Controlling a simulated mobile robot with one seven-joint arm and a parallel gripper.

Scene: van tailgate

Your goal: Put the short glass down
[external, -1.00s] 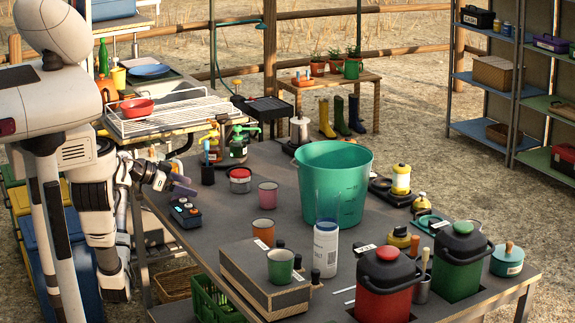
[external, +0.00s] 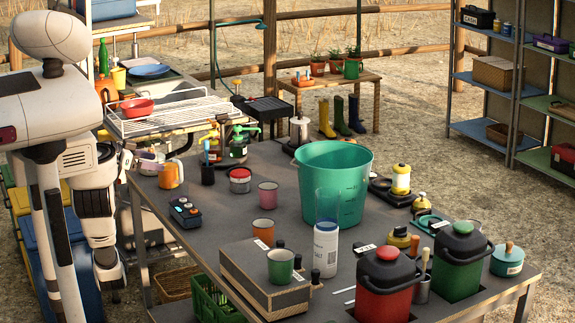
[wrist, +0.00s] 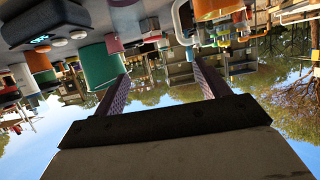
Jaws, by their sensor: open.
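My gripper (wrist: 160,72) is open in the wrist view, its two fingers wide apart with no glass between them. I cannot make out the short glass for certain. A tall clear vessel (external: 327,203) stands in front of the green bucket.
The grey table (external: 228,219) bears a large green bucket (external: 350,180), a dark control box (external: 185,212), a pink cup (external: 268,194) and a red canister (external: 385,300). Bare tabletop lies between the control box and the cups. A wire rack (external: 172,111) stands behind my gripper.

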